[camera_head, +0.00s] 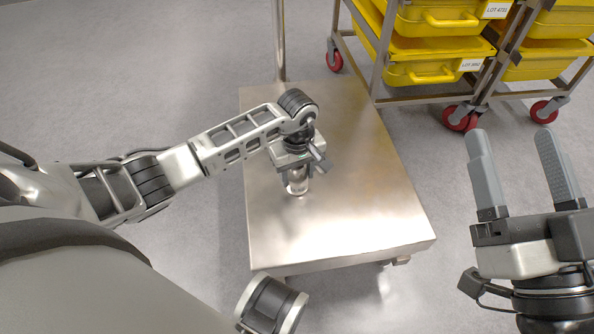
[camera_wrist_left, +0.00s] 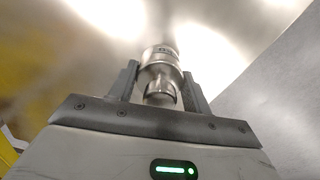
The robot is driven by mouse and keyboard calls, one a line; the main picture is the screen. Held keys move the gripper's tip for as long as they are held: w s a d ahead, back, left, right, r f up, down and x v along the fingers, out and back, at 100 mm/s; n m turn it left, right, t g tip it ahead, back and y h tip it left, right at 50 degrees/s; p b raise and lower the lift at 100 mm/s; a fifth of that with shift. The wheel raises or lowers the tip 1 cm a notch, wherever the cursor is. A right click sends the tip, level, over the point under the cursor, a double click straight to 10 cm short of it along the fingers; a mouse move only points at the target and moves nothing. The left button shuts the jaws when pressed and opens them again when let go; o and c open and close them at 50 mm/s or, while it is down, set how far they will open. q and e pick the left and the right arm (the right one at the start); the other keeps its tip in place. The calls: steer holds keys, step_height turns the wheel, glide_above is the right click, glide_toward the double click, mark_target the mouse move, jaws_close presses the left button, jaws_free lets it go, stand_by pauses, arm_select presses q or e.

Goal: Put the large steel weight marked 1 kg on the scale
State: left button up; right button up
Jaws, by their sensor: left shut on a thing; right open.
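The steel weight (camera_head: 297,184) is a shiny cylinder below my left gripper, over the bare steel platform of the scale (camera_head: 340,215). In the left wrist view the weight (camera_wrist_left: 160,56) sits between the two fingers, with its knob toward the palm. My left gripper (camera_head: 298,170) is shut on it, pointing down. The weight looks upright. Its base is at or very near the platform; I cannot tell if it touches. No 1 kg mark is readable. My right gripper (camera_head: 512,172) is open and empty, off the right side of the scale.
A thin metal post (camera_head: 279,45) rises at the scale's far edge. A wheeled steel rack (camera_head: 440,99) with yellow bins (camera_head: 420,72) stands behind, at the upper right. Most of the platform is bare, and grey floor surrounds it.

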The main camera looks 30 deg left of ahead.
arm_select(q)
steer(key=shift+w, duration=0.1)
arm_select(e)
steer(key=shift+r, duration=0.1)
arm_select(q)
steer(key=o, duration=1.5)
arm_select(e)
steer(key=shift+r, duration=0.15)
arm_select(q)
steer(key=shift+r, duration=0.15)
step_height(320, 180, up, 11)
steer(key=p, duration=0.5)
steer(key=shift+r, duration=0.45)
arm_select(e)
step_height(320, 180, down, 8)
steer(key=s+m+g+h, duration=0.2)
steer(key=m+g+h, duration=0.1)
steer(key=m+g, duration=0.1)
steer(key=shift+s+a+r, duration=0.2)
steer(key=shift+a+r, duration=0.05)
steer(key=shift+a, duration=0.1)
